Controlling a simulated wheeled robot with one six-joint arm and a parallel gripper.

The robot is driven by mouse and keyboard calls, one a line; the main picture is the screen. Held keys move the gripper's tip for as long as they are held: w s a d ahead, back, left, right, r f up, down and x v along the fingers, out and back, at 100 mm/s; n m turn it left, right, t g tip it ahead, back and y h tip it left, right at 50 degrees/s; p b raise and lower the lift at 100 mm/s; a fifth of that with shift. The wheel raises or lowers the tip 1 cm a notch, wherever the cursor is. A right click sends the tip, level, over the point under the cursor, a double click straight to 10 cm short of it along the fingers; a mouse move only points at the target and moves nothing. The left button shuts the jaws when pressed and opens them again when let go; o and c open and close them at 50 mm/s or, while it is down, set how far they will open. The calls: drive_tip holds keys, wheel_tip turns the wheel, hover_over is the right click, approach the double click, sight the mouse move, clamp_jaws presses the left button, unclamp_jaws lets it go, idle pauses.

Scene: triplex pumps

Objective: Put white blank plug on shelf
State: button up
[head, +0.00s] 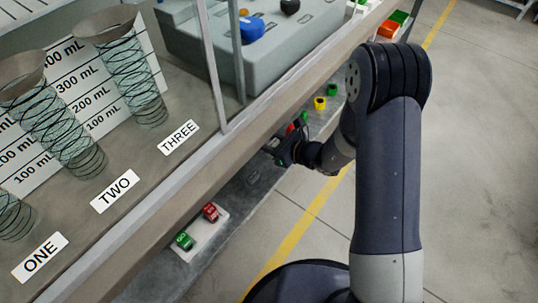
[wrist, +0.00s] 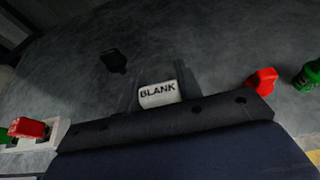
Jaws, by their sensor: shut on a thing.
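The white plug (wrist: 158,94), marked BLANK, sits between the dark fingers of my gripper (wrist: 159,86) in the wrist view. The gripper is shut on it. In the head view my gripper (head: 283,153) is over the grey lower shelf (head: 238,200), close under the edge of the counter. The plug cannot be made out there. The shelf surface (wrist: 215,50) fills the background of the wrist view. Whether the plug touches the shelf or hangs above it, I cannot tell.
A dark patch (wrist: 115,61) shows on the shelf. A white block with a red plug (head: 211,212) and a green plug (head: 184,240) stands nearer. In the wrist view a red plug (wrist: 262,80) and a green plug (wrist: 308,75) are at right.

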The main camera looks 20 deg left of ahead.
drive_tip(key=shift+f+b, duration=0.5)
drive_tip(key=shift+f, duration=1.9)
drive_tip(key=shift+f, duration=0.15)
drive_tip(key=o, duration=1)
drive_tip(key=shift+r, duration=0.2)
drive_tip(key=p+v, duration=0.1)
drive_tip(key=v, duration=1.1)
drive_tip(key=shift+s+f+p, duration=0.1)
drive_tip(key=shift+p, duration=0.2)
